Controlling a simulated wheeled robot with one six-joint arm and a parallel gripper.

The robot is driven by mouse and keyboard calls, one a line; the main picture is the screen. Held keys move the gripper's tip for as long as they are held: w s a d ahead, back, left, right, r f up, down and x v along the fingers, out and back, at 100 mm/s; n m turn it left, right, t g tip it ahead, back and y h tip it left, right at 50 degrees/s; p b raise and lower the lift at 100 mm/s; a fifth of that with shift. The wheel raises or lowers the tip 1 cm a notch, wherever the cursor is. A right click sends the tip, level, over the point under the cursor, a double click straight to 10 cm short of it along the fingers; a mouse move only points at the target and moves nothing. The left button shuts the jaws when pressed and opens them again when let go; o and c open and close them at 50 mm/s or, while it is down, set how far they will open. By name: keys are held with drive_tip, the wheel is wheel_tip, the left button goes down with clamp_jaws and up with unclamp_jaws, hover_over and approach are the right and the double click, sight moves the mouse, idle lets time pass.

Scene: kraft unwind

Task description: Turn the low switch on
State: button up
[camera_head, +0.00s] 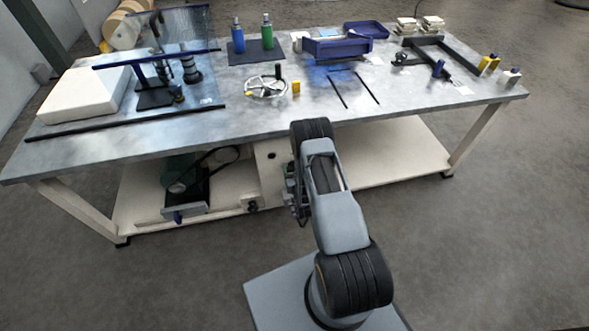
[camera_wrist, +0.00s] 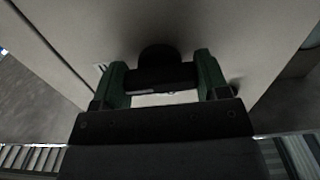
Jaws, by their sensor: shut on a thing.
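In the wrist view, my gripper (camera_wrist: 161,74) faces a pale panel (camera_wrist: 225,35). Its two green fingers stand on either side of a dark rounded switch knob (camera_wrist: 160,55) and are shut on it. The knob's markings and its turned position cannot be read. In the head view, my arm reaches down to the front of the pale cabinet panel (camera_head: 268,178) under the workbench. My gripper is largely hidden by my arm there, and so is the gripped knob. A small dark round fitting (camera_head: 271,155) shows higher on that panel.
The workbench top (camera_head: 225,135) overhangs the panel. A lower shelf (camera_head: 390,168) runs beneath it, with a dark green machine (camera_head: 182,175) at left. Bottles, a blue bin (camera_head: 338,46) and a handwheel (camera_head: 266,87) stand on top. The floor in front is clear.

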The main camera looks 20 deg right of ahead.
drive_tip(key=n+b, duration=0.1)
drive_tip(key=n, duration=0.3)
drive_tip(key=shift+f, duration=0.1)
drive_tip(key=n+b, duration=0.2)
drive_tip(key=n, duration=0.2)
drive_tip(key=shift+n, duration=0.3)
drive_tip(key=n+b, duration=0.2)
drive_tip(key=n, duration=0.3)
drive_tip(key=shift+n+b, duration=0.65)
drive_tip(key=shift+n, duration=1.65)
drive_tip(key=o, duration=0.9)
drive_tip(key=shift+o, duration=0.2)
